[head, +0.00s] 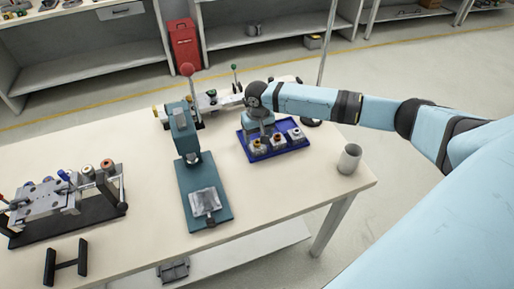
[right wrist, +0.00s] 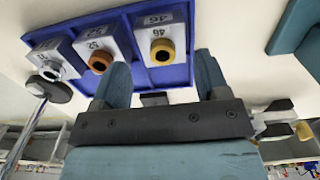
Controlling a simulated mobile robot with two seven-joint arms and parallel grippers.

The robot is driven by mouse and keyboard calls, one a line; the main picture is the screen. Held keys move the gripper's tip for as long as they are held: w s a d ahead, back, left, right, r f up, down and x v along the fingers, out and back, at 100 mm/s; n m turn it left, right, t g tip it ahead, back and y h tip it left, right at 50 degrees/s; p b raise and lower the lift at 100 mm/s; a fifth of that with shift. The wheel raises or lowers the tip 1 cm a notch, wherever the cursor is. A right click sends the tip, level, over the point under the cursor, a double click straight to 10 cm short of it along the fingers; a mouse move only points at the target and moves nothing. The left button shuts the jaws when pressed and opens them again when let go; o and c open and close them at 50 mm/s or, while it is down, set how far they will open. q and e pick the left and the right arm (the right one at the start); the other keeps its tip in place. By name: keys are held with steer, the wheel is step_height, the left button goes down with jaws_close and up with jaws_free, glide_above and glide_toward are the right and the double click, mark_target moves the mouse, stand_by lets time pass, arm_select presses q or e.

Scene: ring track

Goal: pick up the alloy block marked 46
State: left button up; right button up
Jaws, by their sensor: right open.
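The alloy block marked 46 (right wrist: 156,30) is pale, with a yellow ring on its front. It sits in the blue tray (right wrist: 190,72) at the right end of a row of blocks. In the head view it is the block at the left (head: 258,149). My right gripper (right wrist: 161,82) is open, with its two fingers apart and nothing between them. In the head view the right gripper (head: 264,132) hangs over the tray, just behind the blocks. The fingers look apart from the block. My left gripper is not in view.
A block marked 52 (right wrist: 100,48) with an orange ring and one with a grey ring (right wrist: 48,62) share the tray. A teal press (head: 181,139) stands left of the tray. A grey cup (head: 349,159) stands to the right. A fixture (head: 45,198) is far left.

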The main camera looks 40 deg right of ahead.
mark_target(257, 142)
step_height(257, 142, down, 5)
steer(key=shift+w+a+r, duration=0.1)
steer(key=shift+a+r, duration=0.05)
steer(key=c, duration=0.7)
steer(key=shift+r, duration=0.1)
steer(key=shift+c, duration=0.7)
steer(key=shift+r, duration=0.1)
